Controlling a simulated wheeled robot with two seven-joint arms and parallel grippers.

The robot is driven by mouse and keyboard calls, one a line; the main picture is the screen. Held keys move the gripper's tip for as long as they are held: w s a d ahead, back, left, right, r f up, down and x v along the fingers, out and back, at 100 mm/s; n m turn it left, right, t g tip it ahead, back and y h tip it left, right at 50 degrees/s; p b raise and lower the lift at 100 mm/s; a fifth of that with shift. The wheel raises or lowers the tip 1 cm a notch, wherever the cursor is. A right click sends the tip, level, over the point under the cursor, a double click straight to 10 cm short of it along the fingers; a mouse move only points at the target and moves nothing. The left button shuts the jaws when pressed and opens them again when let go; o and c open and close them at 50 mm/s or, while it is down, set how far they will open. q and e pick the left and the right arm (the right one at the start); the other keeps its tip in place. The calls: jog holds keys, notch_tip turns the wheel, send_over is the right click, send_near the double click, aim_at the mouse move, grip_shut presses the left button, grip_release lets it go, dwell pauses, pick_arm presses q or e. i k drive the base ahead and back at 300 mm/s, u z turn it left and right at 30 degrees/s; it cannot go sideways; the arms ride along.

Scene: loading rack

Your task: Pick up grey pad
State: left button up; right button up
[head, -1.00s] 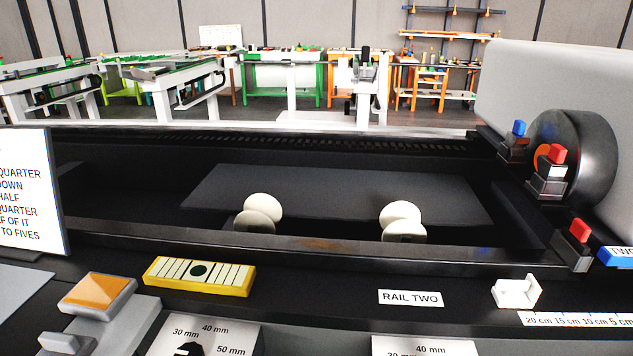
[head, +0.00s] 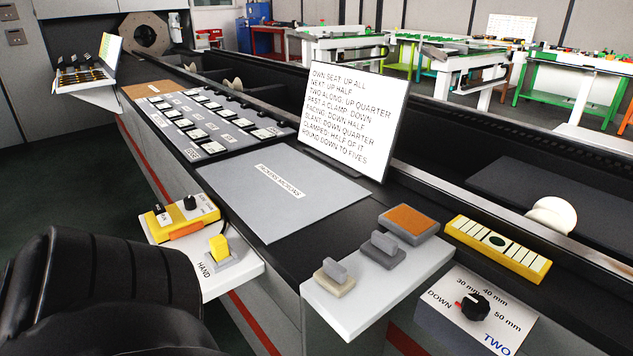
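A grey pad (head: 385,254) with a raised grip on top sits on a white side shelf (head: 345,312) in the lower right of the head view. It stands between a cream pad (head: 335,281) of like shape and a grey block with an orange top (head: 408,222). Nothing covers it. Neither of my grippers is in view.
A white text board (head: 345,120) stands behind the pads. A yellow level-like bar (head: 497,248) and a dial box marked TWO (head: 482,308) are at right. A black padded shape (head: 100,285) fills the lower left.

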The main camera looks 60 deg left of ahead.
aim_at(381, 248)
jog(key=u, duration=2.4)
jog(key=k, duration=0.8)
jog(key=z, duration=0.8)
jog(key=i, duration=1)
jog(key=z, duration=1)
